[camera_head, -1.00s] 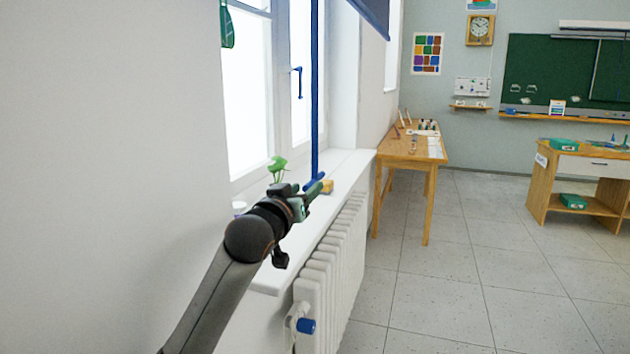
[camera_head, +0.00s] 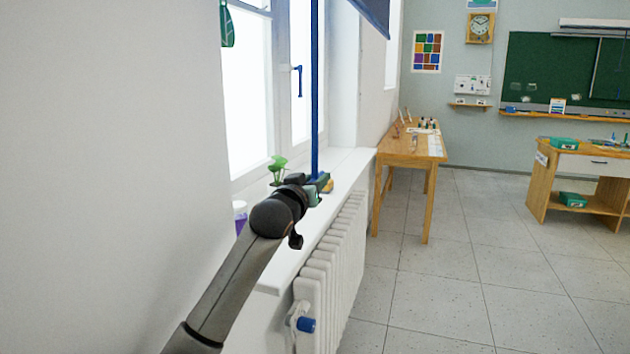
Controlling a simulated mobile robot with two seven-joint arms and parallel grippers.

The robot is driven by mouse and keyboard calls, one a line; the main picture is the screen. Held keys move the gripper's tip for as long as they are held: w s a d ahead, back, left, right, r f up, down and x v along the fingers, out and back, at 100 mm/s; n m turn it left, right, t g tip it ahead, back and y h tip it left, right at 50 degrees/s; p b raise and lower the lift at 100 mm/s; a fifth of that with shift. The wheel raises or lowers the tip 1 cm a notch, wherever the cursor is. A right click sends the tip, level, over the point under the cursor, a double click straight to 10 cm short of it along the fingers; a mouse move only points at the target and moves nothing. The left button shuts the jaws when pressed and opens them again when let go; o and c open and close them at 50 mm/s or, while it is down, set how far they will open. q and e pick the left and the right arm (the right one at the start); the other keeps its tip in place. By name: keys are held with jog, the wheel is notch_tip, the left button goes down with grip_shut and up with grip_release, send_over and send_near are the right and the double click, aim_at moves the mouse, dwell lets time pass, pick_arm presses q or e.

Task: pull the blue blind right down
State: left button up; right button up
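The blue blind (camera_head: 376,14) shows only in part at the top edge, its dark lower edge slanting beside the window. A long blue cord or rod (camera_head: 315,95) hangs straight down in front of the window to just above the sill. My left gripper (camera_head: 320,186) is at the lower end of this blue cord, over the white sill (camera_head: 345,163). The gripper points away from me and its own wrist hides its fingers, so I cannot tell whether they are open or closed around the cord. My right gripper is not in view.
A green plant (camera_head: 278,168) and a purple jar (camera_head: 240,215) stand on the sill near my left arm. A small yellow item (camera_head: 328,186) is beside the gripper. A white radiator (camera_head: 330,265) is below. A wooden table (camera_head: 405,150) stands beyond; the floor is clear.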

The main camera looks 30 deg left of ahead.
pick_arm(q)
grip_shut()
dwell(1.1)
